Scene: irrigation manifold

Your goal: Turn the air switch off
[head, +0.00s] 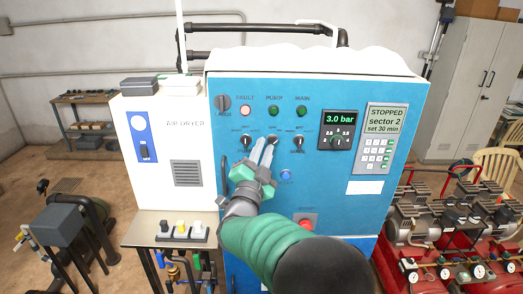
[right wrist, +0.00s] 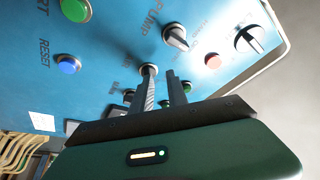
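The blue control panel (head: 345,185) carries a row of three dark rotary switches: left (head: 246,143), middle (head: 272,139) and right (head: 298,142). Their small labels are too fine to read in the head view, so I cannot tell which is air. In the right wrist view the left switch (right wrist: 175,37) has the word PUMP beside it. My right gripper (head: 265,152) is in front of the panel, just below the middle switch. In the right wrist view its fingers (right wrist: 160,78) are a little apart, with the middle switch (right wrist: 148,69) by one fingertip; contact is unclear.
A blue reset button (head: 286,175) and a red button (head: 305,221) are near my arm. Indicator lamps (head: 273,110) sit above the switches. A white air dryer (head: 165,100) with its own small switch (head: 145,152) stands left. Red compressors (head: 450,235) stand right.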

